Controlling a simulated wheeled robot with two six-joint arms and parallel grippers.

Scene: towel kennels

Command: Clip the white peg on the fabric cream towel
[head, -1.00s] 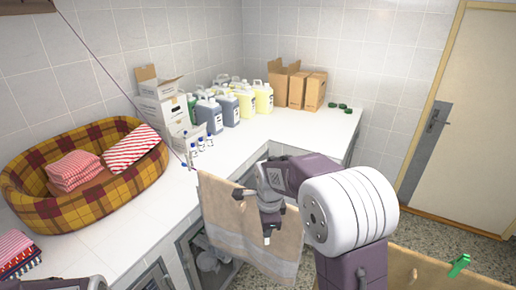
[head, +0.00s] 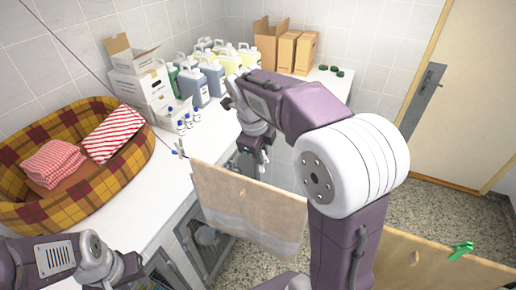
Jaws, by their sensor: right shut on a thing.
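A cream-beige towel (head: 235,212) hangs from a line beside the counter, with a paler band near its bottom and a small wooden peg (head: 243,193) on it. Another beige towel (head: 395,268) hangs to the right, partly behind my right arm, with a wooden peg (head: 415,258) on it. My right gripper (head: 262,160) is above and behind the first towel's top edge, pointing down. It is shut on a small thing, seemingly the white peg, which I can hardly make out. My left gripper (head: 128,268) is low at the left, over the counter; its fingers are not clear.
A green peg (head: 460,250) is at the right towel's top edge. The white counter (head: 150,195) bears a plaid pet bed (head: 60,210) with folded towels, small bottles (head: 182,122), jugs (head: 210,75) and cardboard boxes (head: 295,52). A door (head: 460,120) is at the right.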

